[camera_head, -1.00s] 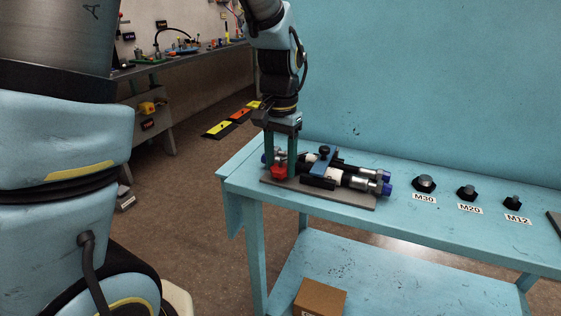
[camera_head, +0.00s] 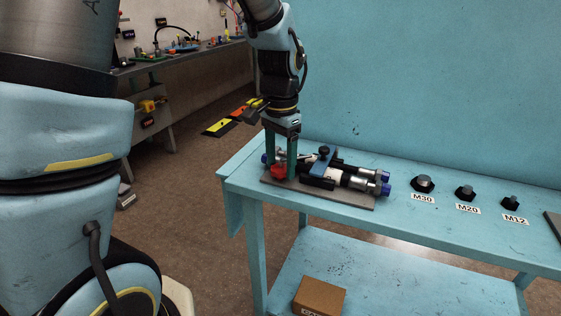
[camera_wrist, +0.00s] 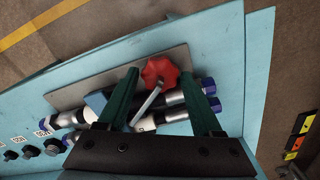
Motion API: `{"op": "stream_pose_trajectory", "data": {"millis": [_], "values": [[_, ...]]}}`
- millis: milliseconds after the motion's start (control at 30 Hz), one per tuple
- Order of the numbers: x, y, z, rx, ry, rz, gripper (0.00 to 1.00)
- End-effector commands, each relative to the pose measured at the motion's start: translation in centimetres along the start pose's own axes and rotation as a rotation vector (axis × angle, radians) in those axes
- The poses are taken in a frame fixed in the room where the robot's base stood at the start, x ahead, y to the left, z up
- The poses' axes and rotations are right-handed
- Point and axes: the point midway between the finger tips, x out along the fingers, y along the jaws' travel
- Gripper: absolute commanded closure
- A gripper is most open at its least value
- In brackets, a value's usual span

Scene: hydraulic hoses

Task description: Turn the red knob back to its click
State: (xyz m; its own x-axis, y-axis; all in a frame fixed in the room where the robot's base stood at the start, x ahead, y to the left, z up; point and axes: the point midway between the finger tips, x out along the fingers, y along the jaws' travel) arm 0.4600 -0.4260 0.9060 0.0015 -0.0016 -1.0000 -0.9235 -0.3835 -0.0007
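The red knob (camera_head: 278,171) sits at the left end of a hose fixture on the blue bench. In the wrist view the lobed red knob (camera_wrist: 159,72) lies between my two green fingertips, with a silver rod running from it. My gripper (camera_head: 281,172) points straight down from above, one finger on each side of the knob. The fingertips (camera_wrist: 158,75) reach about the knob's height and are very close to its lobes. I cannot tell whether they touch or grip it. The knob's click mark does not show.
Black caps labelled M30 (camera_head: 423,184), M20 (camera_head: 466,193) and M12 (camera_head: 511,203) stand to the right. A cardboard box (camera_head: 320,296) is on the lower shelf.

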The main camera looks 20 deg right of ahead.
Motion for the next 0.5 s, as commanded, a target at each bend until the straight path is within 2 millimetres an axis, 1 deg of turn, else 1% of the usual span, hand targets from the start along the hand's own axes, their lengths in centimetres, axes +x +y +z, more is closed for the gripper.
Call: {"op": "stream_pose_trajectory", "data": {"millis": [167,267,367,500], "values": [[-0.1,0.0,0.0,-0.001,-0.001,0.000,0.33],[-0.8,0.0,0.0,-0.001,0.000,0.000,0.33],[-2.4,-0.1,-0.1,-0.001,0.004,-0.002,0.33],[-5.3,-0.1,-0.1,-0.001,0.005,-0.002,0.33]]}}
